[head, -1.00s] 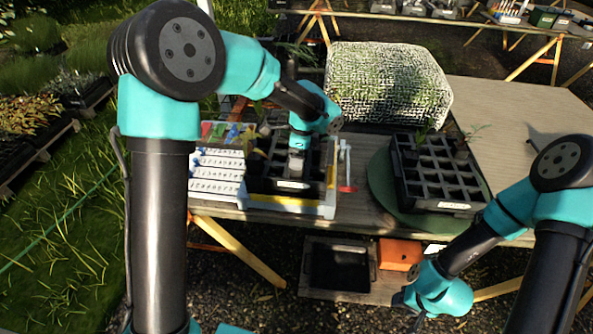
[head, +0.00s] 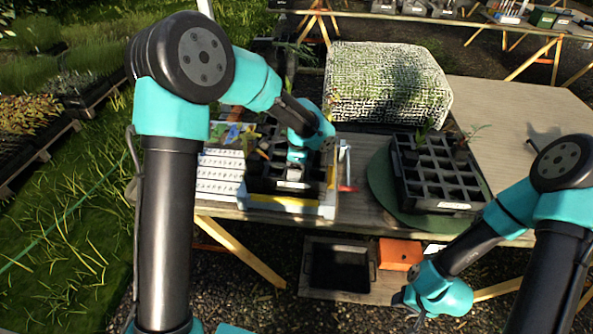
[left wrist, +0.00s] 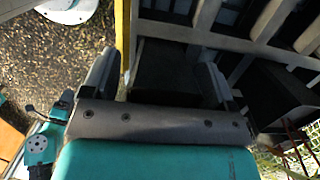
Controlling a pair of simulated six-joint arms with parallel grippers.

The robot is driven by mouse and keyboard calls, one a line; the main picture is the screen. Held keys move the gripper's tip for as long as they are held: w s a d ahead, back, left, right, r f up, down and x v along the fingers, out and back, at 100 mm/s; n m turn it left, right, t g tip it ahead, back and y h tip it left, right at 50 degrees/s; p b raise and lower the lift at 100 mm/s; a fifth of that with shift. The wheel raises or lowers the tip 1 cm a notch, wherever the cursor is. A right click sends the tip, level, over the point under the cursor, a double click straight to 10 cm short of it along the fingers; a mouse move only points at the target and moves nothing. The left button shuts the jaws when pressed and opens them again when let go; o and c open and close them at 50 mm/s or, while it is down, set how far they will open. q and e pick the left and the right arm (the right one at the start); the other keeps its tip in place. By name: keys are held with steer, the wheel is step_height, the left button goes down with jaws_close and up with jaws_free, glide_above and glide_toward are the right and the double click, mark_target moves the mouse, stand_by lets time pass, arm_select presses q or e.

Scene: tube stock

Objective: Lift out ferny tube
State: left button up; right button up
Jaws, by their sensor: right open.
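My left gripper (head: 293,178) reaches down into the black cell tray (head: 262,187) on the left of the bench. In the left wrist view its two fingers (left wrist: 158,80) stand apart, on either side of a dark square tube (left wrist: 163,72). A narrow gap shows by the left finger; contact on the right is unclear. Feathery green fronds (head: 292,50) rise behind my left arm; their base is hidden. Thin reddish stems (left wrist: 290,152) show at the lower right of the wrist view. I cannot tell which tube is ferny. My right gripper (head: 400,300) is open and empty, low in front of the bench.
A woven block (head: 388,85) stands behind. Bare bench top lies at the right.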

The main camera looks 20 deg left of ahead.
arm_select(q)
steer(key=c, duration=1)
steer(key=shift+r, duration=0.1)
step_height(320, 180, up, 10)
steer(key=shift+f, duration=0.1)
stand_by(0.4)
